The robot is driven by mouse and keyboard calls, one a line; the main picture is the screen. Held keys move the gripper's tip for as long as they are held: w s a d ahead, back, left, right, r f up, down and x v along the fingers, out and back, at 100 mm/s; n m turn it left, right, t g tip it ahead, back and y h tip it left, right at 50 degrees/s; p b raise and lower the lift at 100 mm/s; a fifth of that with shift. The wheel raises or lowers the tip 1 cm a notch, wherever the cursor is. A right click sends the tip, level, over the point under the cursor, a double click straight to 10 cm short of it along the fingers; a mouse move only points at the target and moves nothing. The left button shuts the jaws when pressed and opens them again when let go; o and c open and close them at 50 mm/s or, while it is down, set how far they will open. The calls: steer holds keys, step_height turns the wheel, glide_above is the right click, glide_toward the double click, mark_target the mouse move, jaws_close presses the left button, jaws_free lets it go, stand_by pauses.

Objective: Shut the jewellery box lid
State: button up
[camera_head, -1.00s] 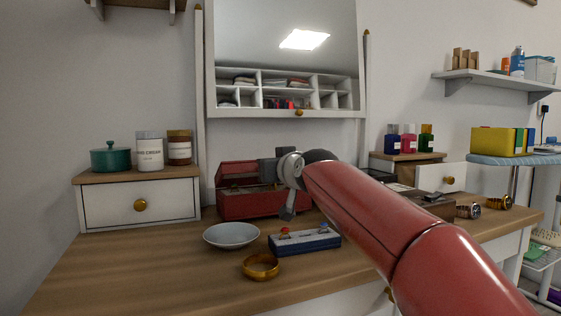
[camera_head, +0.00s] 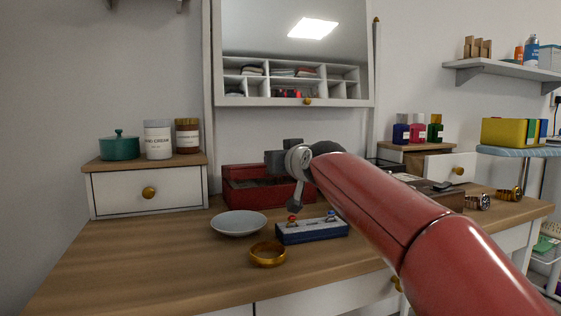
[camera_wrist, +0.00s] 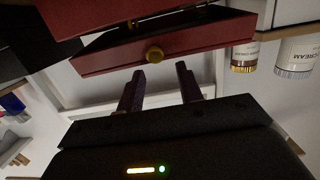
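In the wrist view, a red edge with a round brass knob (camera_wrist: 154,54), apparently the lid's, lies just ahead of the fingers. A second red edge (camera_wrist: 95,18) lies beyond a gap. My gripper (camera_wrist: 160,78) is open and empty, its two dark fingers apart near the knob; I cannot tell whether they touch. In the head view my gripper (camera_head: 284,158) is at the box, its fingertips hidden.
A small drawer unit (camera_head: 118,191) with jars stands left. Watches (camera_head: 477,202) lie right. A mirror (camera_head: 292,85) rises behind.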

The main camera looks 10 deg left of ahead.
steer(key=f+b+v, duration=0.1)
steer(key=b+v, duration=0.1)
steer(key=v, duration=0.5)
steer(key=shift+s+d+r, duration=0.15)
steer(key=shift+s+r, duration=0.1)
steer(key=shift+r, duration=0.2)
